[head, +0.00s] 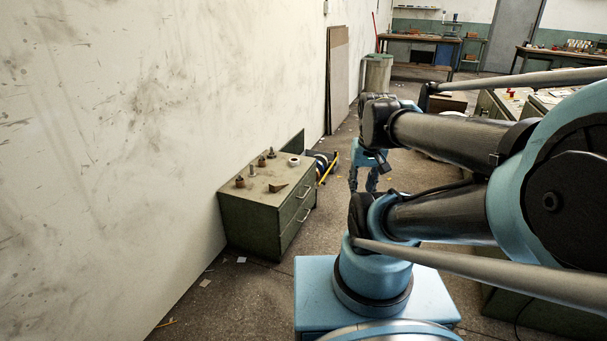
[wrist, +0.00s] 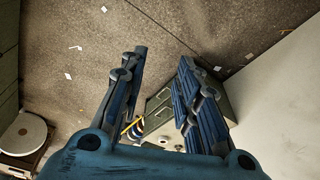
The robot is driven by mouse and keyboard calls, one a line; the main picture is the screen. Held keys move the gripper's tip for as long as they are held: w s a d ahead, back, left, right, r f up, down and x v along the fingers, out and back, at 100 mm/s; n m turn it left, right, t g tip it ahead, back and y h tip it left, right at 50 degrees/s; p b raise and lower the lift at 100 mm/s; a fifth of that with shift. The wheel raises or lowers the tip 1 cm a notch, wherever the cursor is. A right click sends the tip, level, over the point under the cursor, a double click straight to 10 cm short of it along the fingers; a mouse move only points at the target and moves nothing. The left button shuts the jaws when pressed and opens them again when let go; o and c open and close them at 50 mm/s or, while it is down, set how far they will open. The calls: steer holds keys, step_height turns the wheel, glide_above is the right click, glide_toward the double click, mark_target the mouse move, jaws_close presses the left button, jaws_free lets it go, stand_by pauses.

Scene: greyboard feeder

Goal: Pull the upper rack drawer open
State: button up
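The rack is a low dark green cabinet (head: 248,222) against the wall in the head view, with two drawers facing right. The upper drawer (head: 293,206) has a pale bar handle (head: 304,191) and looks shut. The lower drawer (head: 292,229) below it also looks shut. My gripper (head: 363,186) hangs to the right of the cabinet, fingers down, apart from it. In the wrist view my gripper (wrist: 161,62) is open and empty, its two blue fingers well apart. Part of the cabinet (wrist: 160,97) shows beyond and between them, partly hidden by the right finger.
Small metal parts and a white ring (head: 294,161) stand on the cabinet top. A dark coil with a yellow strip (head: 328,170) lies behind it. Boards (head: 338,80) lean on the wall, and a bin (head: 377,73) stands farther back. The floor before the drawers is largely clear.

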steer(key=w+r, duration=0.4)
steer(key=w, duration=0.3)
steer(key=m+g+y, duration=0.1)
steer(key=m+y, duration=0.1)
steer(key=m, duration=0.3)
glide_above(306, 194)
steer(key=s+d, duration=0.2)
steer(key=d, duration=0.1)
steer(key=s+d+f+x, duration=0.1)
steer(key=s+d+x, duration=0.15)
steer(key=x, duration=1.25)
steer(key=s+d+x, duration=0.1)
steer(key=d+x, duration=0.2)
steer(key=x, duration=2.9)
steer(key=shift+w+a+f, duration=0.1)
steer(key=shift+w+f, duration=0.1)
steer(key=shift+f, duration=0.1)
steer(key=shift+c, duration=0.4)
jaws_close()
